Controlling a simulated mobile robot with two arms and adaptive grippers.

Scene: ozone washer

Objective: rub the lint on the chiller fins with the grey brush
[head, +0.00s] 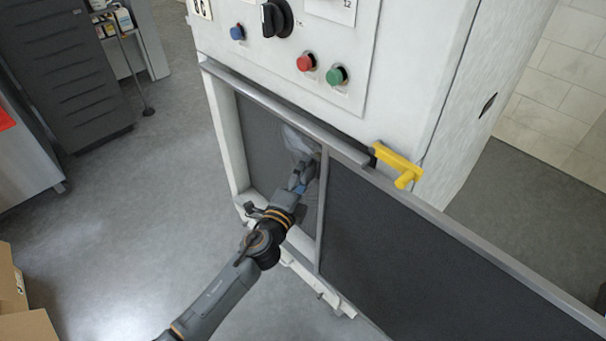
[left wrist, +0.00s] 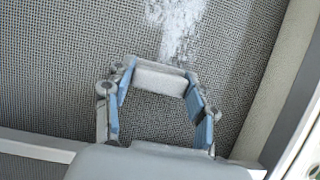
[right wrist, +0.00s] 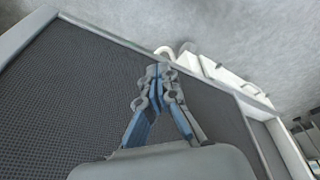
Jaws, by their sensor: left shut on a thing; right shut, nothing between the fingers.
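The chiller fins (head: 262,140) are a dark grey mesh panel in the lower opening of the white machine. White lint (head: 297,140) lies on them in a patch, which also shows at the top of the left wrist view (left wrist: 180,25). My left gripper (head: 300,180) is in front of the fins, just below the lint. It is shut on the grey brush (left wrist: 160,80), a pale grey block across its fingertips, close to the mesh. I cannot tell whether the brush touches it. My right gripper (right wrist: 158,72) is shut and empty beside a dark mesh panel.
Red (head: 306,62), green (head: 336,75) and blue (head: 237,33) buttons sit above. The floor at left (head: 130,220) is clear; cardboard (head: 25,310) lies lower left.

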